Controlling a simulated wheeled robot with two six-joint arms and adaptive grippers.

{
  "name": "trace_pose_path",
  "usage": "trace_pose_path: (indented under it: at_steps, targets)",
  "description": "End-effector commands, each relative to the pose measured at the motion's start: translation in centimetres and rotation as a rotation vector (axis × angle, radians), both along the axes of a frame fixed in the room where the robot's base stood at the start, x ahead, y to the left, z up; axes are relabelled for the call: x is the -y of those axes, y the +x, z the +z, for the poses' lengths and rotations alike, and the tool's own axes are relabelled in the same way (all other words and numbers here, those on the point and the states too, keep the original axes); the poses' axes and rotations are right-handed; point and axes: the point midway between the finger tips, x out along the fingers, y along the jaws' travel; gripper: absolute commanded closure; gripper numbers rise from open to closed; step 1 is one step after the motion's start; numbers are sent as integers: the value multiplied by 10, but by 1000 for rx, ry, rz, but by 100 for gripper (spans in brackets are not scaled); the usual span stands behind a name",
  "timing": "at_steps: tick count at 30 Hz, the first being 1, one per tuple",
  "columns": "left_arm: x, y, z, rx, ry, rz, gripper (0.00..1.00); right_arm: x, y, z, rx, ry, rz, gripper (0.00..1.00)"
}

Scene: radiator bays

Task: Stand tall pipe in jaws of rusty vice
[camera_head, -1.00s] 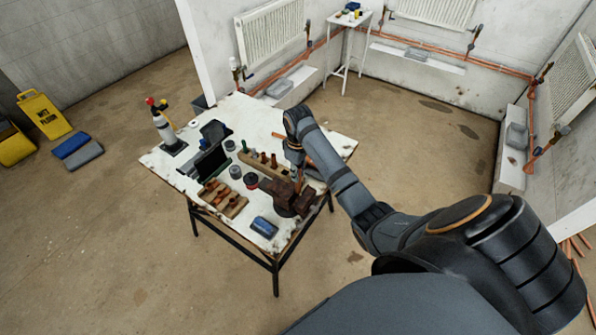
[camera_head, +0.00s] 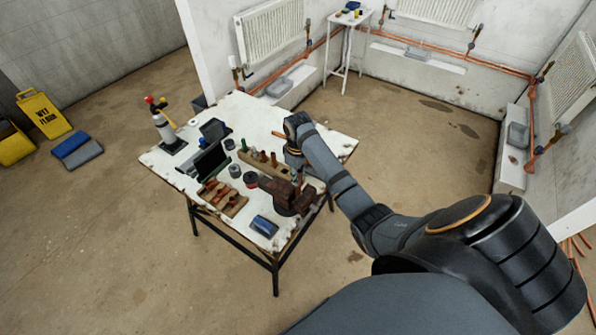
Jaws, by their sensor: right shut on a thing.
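The rusty vice (camera_head: 280,193) stands at the near right edge of the white worktable (camera_head: 180,160). My right gripper (camera_head: 296,167) points down just above the vice, at the end of the arm from the right. It is shut on a tall pipe (camera_head: 298,181), of which only a short thin copper length shows below the fingers. The pipe looks about upright over the jaws. Its lower end is too small to tell whether it sits between the jaws or above them. My left gripper is not in view.
A wooden block with upright copper pieces (camera_head: 264,164) stands close behind the vice. A wooden tray of fittings (camera_head: 223,198), a blue item (camera_head: 264,226) and a torch bottle (camera_head: 165,130) are also on the table. The table's far right part is mostly clear.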

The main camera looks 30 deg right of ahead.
Motion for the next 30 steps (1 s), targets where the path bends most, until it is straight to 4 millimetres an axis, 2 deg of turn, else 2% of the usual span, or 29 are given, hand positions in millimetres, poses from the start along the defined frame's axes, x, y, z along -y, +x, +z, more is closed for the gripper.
trace_pose_path:
  at_steps: [3,17,30]
  targets:
    - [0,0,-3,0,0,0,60,0,0,-6,0,0,0,100]
    - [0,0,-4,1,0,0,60,0,0,-9,0,0,0,100]
    - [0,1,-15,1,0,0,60,0,0,-34,0,0,1,100]
